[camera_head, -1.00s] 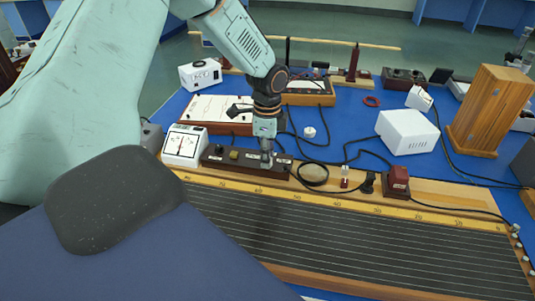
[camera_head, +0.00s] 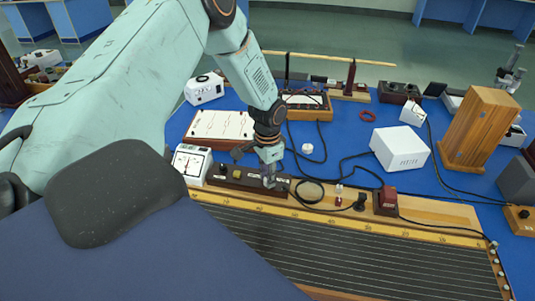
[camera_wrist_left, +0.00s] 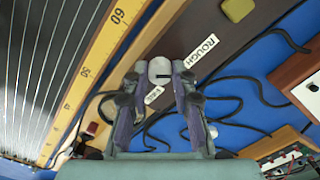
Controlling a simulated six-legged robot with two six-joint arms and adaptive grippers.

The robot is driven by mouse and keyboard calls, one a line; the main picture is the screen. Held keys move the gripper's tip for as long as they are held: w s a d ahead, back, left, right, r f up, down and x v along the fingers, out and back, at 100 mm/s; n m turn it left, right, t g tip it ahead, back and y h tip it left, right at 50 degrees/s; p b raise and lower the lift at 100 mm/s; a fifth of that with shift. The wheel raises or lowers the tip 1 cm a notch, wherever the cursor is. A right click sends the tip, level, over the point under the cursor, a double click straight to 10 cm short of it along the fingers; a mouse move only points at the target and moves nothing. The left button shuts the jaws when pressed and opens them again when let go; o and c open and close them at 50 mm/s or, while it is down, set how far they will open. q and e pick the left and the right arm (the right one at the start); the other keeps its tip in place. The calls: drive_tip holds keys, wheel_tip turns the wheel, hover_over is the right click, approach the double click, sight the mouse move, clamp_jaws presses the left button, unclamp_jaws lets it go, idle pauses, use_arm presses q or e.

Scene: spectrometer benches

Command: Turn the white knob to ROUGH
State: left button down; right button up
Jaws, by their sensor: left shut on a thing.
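The white knob (camera_wrist_left: 160,67) sits on a long dark brown control box and shows between my fingertips in the left wrist view. My left gripper (camera_wrist_left: 159,78) is shut on the knob, one finger on each side. In the head view my left gripper (camera_head: 268,178) reaches down onto the right part of the dark box (camera_head: 234,182), and hides the knob. The ROUGH label (camera_wrist_left: 202,51) lies beside the knob, up and to the right. Another small white label (camera_wrist_left: 153,94) lies below it. I cannot tell which way the knob points. My right gripper does not show.
A long stringed board (camera_head: 350,250) with a yellow scale runs in front. A white box (camera_head: 399,149) and black cables lie behind and to the right.

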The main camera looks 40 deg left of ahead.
use_arm(q)
drive_tip(key=shift+w+r+n+p, duration=0.15)
drive_tip(key=shift+n+p, duration=1.1)
drive_tip(key=shift+n, duration=0.45)
drive_tip(key=c, duration=1.5)
unclamp_jaws()
drive_tip(key=shift+w, duration=0.1)
drive_tip(key=o, duration=0.4)
drive_tip(key=shift+s, duration=0.2)
wheel_tip(320, 180, up, 12)
